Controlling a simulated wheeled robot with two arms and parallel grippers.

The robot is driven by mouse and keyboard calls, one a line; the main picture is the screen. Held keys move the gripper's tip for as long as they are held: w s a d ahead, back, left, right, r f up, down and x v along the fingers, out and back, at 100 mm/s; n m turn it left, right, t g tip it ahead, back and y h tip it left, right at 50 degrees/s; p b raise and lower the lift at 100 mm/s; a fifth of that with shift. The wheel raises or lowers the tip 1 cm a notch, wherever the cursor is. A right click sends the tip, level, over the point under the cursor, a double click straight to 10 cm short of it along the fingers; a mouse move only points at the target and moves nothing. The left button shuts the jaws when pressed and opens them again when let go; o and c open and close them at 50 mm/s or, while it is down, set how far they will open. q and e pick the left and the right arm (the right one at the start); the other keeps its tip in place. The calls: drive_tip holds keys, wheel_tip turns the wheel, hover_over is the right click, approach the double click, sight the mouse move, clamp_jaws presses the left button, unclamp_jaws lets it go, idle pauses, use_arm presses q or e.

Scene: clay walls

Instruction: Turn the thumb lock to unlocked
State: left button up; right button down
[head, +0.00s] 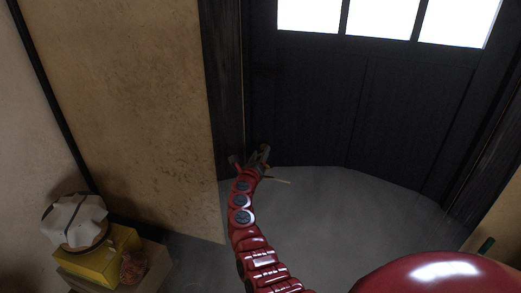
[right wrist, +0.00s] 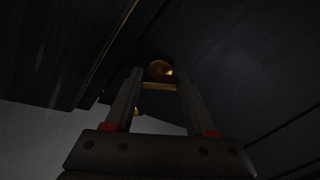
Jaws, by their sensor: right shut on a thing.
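The dark door (head: 315,115) fills the upper middle of the head view, with bright panes at its top. My right gripper (head: 262,152) is at the door's left edge, low in the head view. In the right wrist view, my right gripper (right wrist: 160,84) has its two fingertips close around a small brass thumb lock (right wrist: 158,68) on the dark door. The fingers are shut on it. The lock's turn angle is hard to tell in the dim light. The lock is too small to make out in the head view. My left gripper is not in view.
A thin tan bar (head: 275,180) shows just below my right gripper. A tan clay wall (head: 140,110) stands left of the dark door frame (head: 226,90). A yellow box (head: 100,265) with a white crumpled thing (head: 75,220) sits at the lower left. Grey floor (head: 340,215) is clear.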

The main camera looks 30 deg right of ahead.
drive_tip(key=shift+d+r+n+p, duration=0.15)
drive_tip(key=shift+n+p, duration=0.4)
drive_tip(key=shift+n, duration=0.35)
drive_tip(key=n+p, duration=0.2)
drive_tip(key=n, duration=0.2)
drive_tip(key=shift+n+p, duration=0.3)
drive_tip(key=shift+p, duration=0.1)
drive_tip(key=n+p, duration=0.2)
drive_tip(key=n, duration=0.2)
drive_tip(key=shift+f, duration=0.2)
drive_tip(key=shift+n+p, duration=0.3)
drive_tip(key=c, duration=0.7)
unclamp_jaws()
drive_tip(key=o, duration=0.5)
drive_tip(key=shift+s+d, duration=0.1)
drive_tip(key=shift+c, duration=0.2)
